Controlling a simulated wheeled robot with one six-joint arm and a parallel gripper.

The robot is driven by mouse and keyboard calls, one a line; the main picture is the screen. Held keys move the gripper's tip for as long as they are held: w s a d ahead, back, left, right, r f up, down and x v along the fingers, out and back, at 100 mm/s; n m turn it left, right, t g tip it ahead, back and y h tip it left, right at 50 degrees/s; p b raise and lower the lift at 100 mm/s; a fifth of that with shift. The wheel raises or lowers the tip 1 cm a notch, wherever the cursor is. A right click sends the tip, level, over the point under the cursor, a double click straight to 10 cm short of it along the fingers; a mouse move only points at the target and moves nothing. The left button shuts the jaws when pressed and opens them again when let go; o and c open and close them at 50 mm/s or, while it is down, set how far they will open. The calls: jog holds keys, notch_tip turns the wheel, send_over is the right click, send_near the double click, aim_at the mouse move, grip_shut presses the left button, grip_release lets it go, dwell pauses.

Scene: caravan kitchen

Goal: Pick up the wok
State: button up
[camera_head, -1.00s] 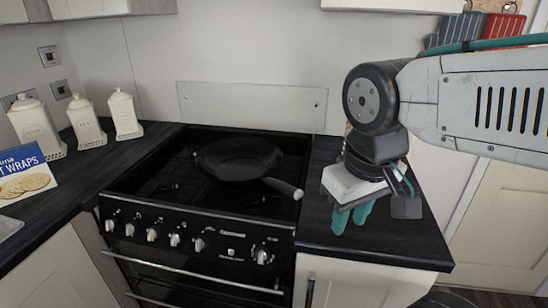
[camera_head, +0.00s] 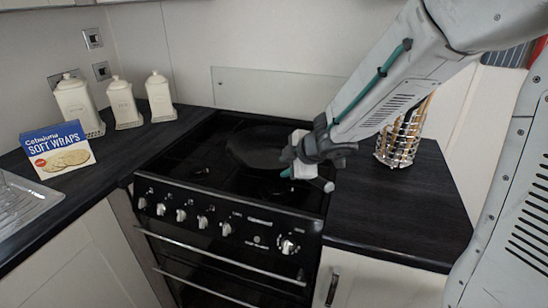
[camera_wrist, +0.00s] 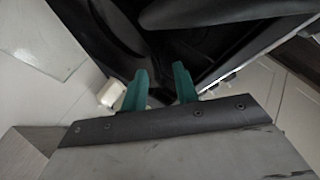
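The black wok (camera_head: 255,146) sits on the dark hob, its handle pointing right and ending in a pale tip (camera_head: 325,185). My gripper (camera_head: 286,172) is over the front right of the hob, at the wok's right side and close to its handle. In the wrist view, the two green fingers of my gripper (camera_wrist: 158,78) are apart, with nothing clearly held between them. Dark curved surfaces lie beyond the fingers, and a pale end shows left of them. My wrist hides part of the handle, and I cannot tell whether the fingers touch it.
The stove (camera_head: 175,188) has knobs along its front. Canisters (camera_head: 125,104) and a soft wraps box (camera_head: 58,150) stand on the left counter. A metal utensil holder (camera_head: 398,145) stands on the right counter (camera_head: 410,205), otherwise mostly clear. A glass splashback (camera_head: 275,92) is behind the hob.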

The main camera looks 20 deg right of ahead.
jog(key=shift+w+r+x, duration=0.15)
jog(key=shift+x, duration=1.7)
jog(key=shift+w+r+x, duration=0.1)
jog(key=shift+w+x, duration=0.05)
jog(key=shift+x, duration=1.65)
jog(key=shift+d, duration=0.1)
grip_shut()
jog(key=shift+w+r, duration=0.1)
jog(key=shift+w, duration=0.05)
